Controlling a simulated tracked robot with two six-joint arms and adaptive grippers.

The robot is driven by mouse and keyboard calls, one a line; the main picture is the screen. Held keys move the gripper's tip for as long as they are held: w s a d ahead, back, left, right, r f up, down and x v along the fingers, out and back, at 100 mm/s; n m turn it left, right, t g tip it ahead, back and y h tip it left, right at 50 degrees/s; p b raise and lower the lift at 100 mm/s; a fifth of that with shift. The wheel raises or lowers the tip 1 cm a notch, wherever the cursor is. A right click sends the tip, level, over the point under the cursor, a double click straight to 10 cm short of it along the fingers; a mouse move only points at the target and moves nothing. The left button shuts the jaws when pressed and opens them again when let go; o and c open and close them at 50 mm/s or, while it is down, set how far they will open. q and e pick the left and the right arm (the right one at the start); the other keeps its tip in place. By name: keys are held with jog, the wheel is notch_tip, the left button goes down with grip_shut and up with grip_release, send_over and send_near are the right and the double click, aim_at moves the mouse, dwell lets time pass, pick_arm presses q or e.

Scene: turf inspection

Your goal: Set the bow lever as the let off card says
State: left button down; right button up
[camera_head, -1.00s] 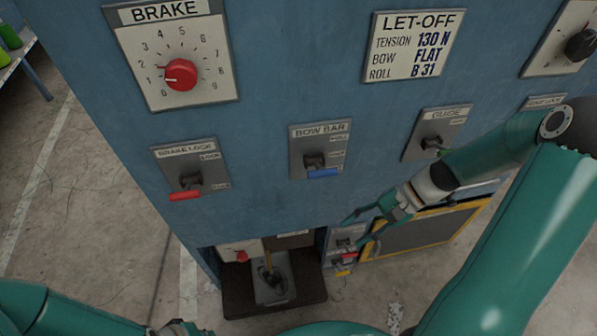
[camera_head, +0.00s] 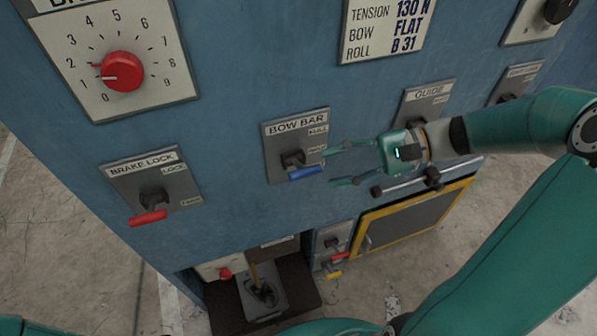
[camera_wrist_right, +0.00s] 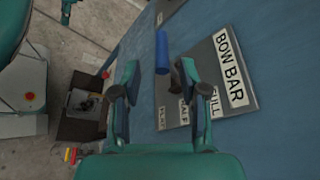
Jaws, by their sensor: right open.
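The let-off card (camera_head: 385,32) at the top right reads tension 130 N, bow FLAT, roll B 31. The BOW BAR plate (camera_head: 278,150) is on the blue panel, with a dark lever ending in a blue handle (camera_head: 306,173) across its lower part. In the right wrist view the blue handle (camera_wrist_right: 162,52) lies beyond the fingertips, and the plate (camera_wrist_right: 240,95) shows FULL, HALF and a third label like FLAT. I cannot tell which label the lever marks. My right gripper (camera_head: 336,165) is open and empty, just right of the handle, apparently apart. My left gripper is out of view.
The BRAKE LOCK lever with a red handle (camera_head: 148,217) is to the left, below the red brake knob (camera_head: 122,71). The GUIDE plate (camera_head: 428,98) is above my right wrist. Below are a yellow-framed dark panel (camera_head: 415,222) and a dark recess with a pedal-like part (camera_head: 262,296).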

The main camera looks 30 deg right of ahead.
aim_at(308, 173)
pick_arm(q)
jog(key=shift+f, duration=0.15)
pick_arm(e)
jog(key=x, duration=0.8)
jog(key=shift+w+a+f, duration=0.1)
jog(key=shift+w+a, duration=0.05)
jog(key=shift+a, duration=0.05)
grip_shut()
